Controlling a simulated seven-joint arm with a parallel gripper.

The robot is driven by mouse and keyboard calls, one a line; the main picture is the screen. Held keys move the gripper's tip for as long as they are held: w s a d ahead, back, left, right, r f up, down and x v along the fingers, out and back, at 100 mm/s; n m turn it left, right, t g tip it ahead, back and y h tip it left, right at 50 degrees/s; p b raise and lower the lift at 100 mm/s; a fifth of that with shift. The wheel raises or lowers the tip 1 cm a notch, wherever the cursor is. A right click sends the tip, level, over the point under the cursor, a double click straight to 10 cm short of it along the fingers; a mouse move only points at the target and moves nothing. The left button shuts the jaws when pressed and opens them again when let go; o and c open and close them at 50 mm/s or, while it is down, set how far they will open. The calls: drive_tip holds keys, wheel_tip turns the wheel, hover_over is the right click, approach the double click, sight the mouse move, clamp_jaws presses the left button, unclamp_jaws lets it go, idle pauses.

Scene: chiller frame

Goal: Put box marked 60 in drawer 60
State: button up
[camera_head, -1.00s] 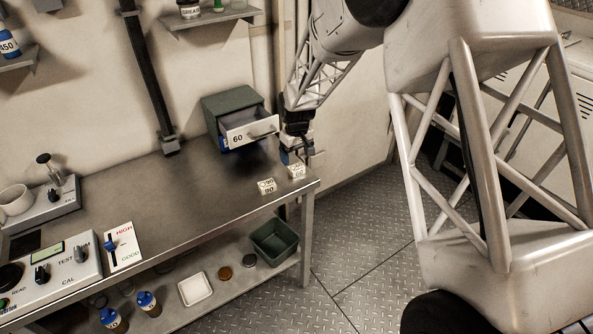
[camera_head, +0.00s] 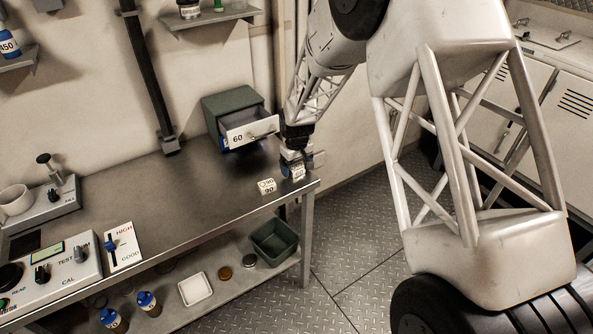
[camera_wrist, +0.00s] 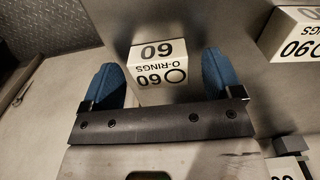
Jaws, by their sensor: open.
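The box marked 60 (camera_wrist: 158,60) is small and white with "O-RINGS" on it. It stands near the bench's right end, and in the head view (camera_head: 298,173) the fingers partly cover it. My gripper (camera_wrist: 161,82) is open, with one blue finger on each side of the box and a gap on both sides. In the head view, my gripper (camera_head: 292,163) is down at the box. Drawer 60 (camera_head: 238,138) is pulled out of a green cabinet to the left of my gripper.
A similar white box marked 90 (camera_head: 267,186) stands close by on the left; it also shows in the wrist view (camera_wrist: 297,38). The bench (camera_head: 175,205) is clear to the left, up to the instruments. A green bin (camera_head: 275,240) sits on the lower shelf.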

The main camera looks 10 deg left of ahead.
drive_tip(key=shift+f, duration=0.35)
idle(0.3)
drive_tip(key=c, duration=1.1)
drive_tip(key=shift+r, duration=0.2)
drive_tip(key=shift+r, duration=0.55)
wheel_tip(320, 180, up, 2)
drive_tip(key=s+d, duration=0.2)
drive_tip(key=s, duration=0.2)
drive_tip(key=s+d+r, duration=0.1)
drive_tip(key=s+d, duration=0.1)
drive_tip(key=s, duration=0.3)
drive_tip(key=s+d, duration=0.2)
drive_tip(key=s, duration=0.3)
drive_tip(key=shift+s+d+r, duration=0.25)
drive_tip(key=shift+d, duration=0.15)
